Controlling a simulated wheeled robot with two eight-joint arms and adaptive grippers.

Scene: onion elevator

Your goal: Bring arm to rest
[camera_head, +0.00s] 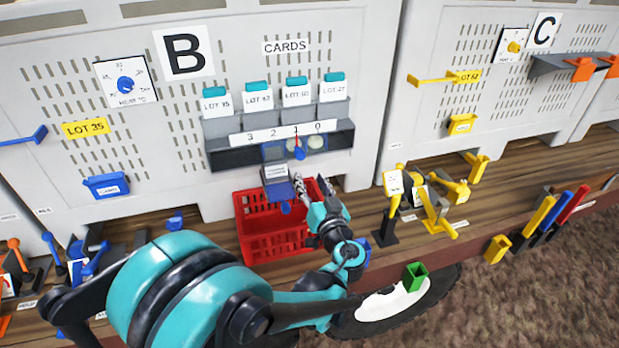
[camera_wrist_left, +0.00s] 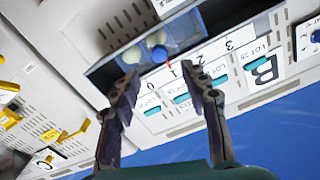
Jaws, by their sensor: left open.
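My left arm, teal and black, comes in from the lower left in the head view and reaches to the shelf in front of panel B. My left gripper (camera_head: 313,183) is at the right part of the red crate (camera_head: 249,232), below the card rack (camera_head: 282,153). In the left wrist view, the left gripper (camera_wrist_left: 160,76) is open, its two dark fingers spread apart with nothing between them. The rack, numbered 3 to 0, lies beyond the fingertips, with a red pointer at about 1. My right gripper is not in view.
Blue clamps (camera_head: 86,258) stand left of the crate, and yellow clamps (camera_head: 433,203) stand to its right. A blue lidded holder (camera_head: 277,183) hangs below the rack, close to my gripper.

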